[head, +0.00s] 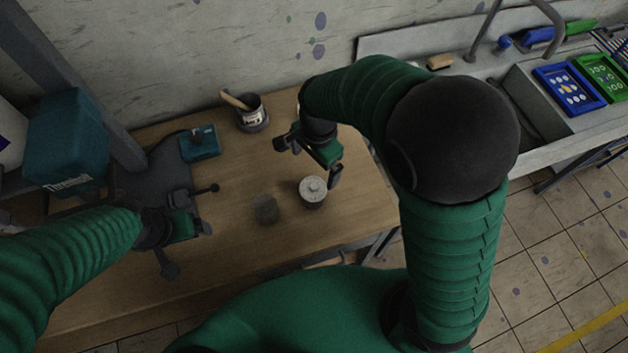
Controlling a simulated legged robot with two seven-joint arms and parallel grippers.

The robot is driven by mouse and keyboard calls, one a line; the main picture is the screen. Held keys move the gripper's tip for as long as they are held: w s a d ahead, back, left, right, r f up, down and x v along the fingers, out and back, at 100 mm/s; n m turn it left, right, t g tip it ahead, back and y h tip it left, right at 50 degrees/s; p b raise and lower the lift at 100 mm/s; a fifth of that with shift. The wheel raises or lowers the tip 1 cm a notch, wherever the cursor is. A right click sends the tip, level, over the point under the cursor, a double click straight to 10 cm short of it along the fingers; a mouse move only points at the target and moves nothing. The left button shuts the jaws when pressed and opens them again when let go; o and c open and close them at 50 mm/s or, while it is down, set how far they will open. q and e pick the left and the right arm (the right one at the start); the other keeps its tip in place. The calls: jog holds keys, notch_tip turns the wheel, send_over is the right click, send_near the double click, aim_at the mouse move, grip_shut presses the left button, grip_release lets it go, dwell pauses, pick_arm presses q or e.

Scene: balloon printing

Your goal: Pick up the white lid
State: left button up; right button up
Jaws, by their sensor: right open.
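The white lid (313,184) sits on top of a small round container (313,201) on the wooden table, right of the middle. My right gripper (308,162) is open above and just behind the lid. One finger is up to the left, the other hangs close to the lid's right rear side. I cannot tell whether that finger touches it. My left gripper (189,249) is over the left part of the table, its fingers apart and nothing between them, well away from the lid.
A dark round item or patch (266,208) lies left of the container. A tin with a brush (251,113) and a teal box (200,143) stand further back. A dark machine (165,170) stands at left. A sink counter (400,43) is at right.

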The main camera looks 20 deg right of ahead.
send_near(312, 188)
jog(key=f, duration=0.2)
jog(key=w+f, duration=0.1)
jog(key=f, duration=0.1)
jog(key=shift+w+a+f, duration=0.1)
jog(key=shift+a+f, duration=0.1)
jog(key=shift+f, duration=0.2)
jog(key=f, duration=0.2)
jog(key=f+p, duration=0.1)
jog(key=f, duration=0.1)
jog(key=shift+s+d, duration=0.25)
jog(key=shift+s, duration=0.05)
jog(key=shift+f, duration=0.3)
pick_arm(q)
jog(key=shift+s+a+r, duration=0.1)
jog(key=shift+a+r, duration=0.05)
jog(key=shift+r, duration=0.2)
pick_arm(e)
jog(key=shift+w+a, duration=0.1)
jog(key=shift+a, duration=0.05)
